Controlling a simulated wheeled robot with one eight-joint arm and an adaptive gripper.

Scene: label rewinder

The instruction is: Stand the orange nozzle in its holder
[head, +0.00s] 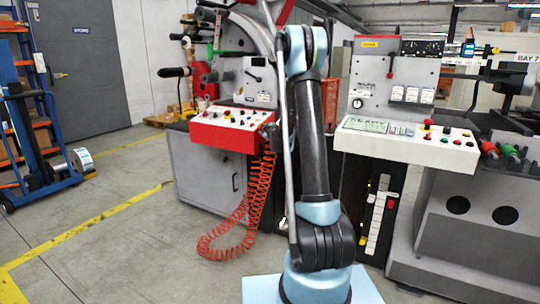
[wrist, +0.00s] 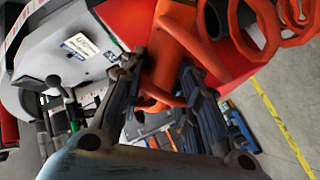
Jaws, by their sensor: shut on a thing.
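The orange nozzle (wrist: 165,60) is between the two dark fingers of my gripper (wrist: 160,88) in the wrist view. My gripper is shut on it. The nozzle looks tilted in this view, and the fingers hide part of it. An orange coiled hose (wrist: 268,35) runs close beside it at the upper right. In the head view the coiled hose (head: 262,185) hangs below the red control box, left of my arm. My gripper and the nozzle cannot be made out there. I cannot pick out the holder in either view.
The red control box (head: 230,130) and the white control panel (head: 405,143) flank my arm. Grey rollers' housing (head: 485,230) stands at the right. A blue lift cart (head: 30,130) stands at far left. Open floor (head: 120,235) with yellow lines lies at the left.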

